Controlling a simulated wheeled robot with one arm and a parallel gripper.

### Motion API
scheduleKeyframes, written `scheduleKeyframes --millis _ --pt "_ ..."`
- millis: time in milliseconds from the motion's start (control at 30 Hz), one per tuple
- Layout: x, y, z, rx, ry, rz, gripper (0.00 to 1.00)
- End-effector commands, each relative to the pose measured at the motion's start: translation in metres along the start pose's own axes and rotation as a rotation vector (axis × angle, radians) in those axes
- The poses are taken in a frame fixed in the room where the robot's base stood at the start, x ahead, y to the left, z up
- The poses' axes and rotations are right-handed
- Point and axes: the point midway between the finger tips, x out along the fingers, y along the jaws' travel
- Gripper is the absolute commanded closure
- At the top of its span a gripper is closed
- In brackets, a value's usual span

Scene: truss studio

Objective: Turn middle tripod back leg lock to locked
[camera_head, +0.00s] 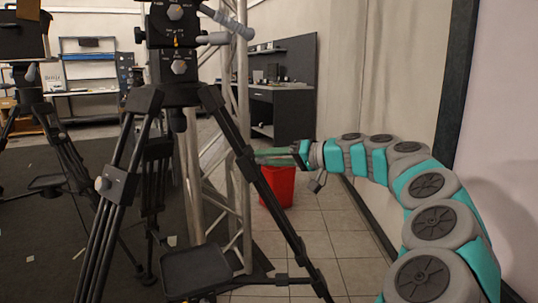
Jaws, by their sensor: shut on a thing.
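The middle tripod (178,95) stands close in front of me, black, with its legs spread. Its right-hand leg (282,212) slopes down to the lower right. My gripper (260,156) reaches in from the right, and its green fingers are shut at the upper part of this leg. They are on the back leg lock, which the fingers and leg hide, so I cannot see how it is turned. Another leg lock with a grey knob (103,184) shows on the left front leg.
A metal truss (193,190) stands right behind the tripod. A red bin (280,188) sits on the tiles beneath my gripper. A black tray (195,270) is low between the legs. Another tripod (62,150) stands at left. The wall is close at right.

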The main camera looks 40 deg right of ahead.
Motion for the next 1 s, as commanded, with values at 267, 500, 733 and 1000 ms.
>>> scheduleKeyframes --millis 267,500,733,1000 --pt "-0.0010 -0.0064 -0.0027 0.227 -0.004 0.129 1.00" --pt "-0.0009 -0.0079 -0.0045 0.425 -0.001 0.238 1.00" --pt "0.0003 -0.0064 -0.0030 0.589 -0.003 0.329 1.00" --pt "0.0009 -0.0048 -0.0027 0.719 0.000 0.401 1.00"
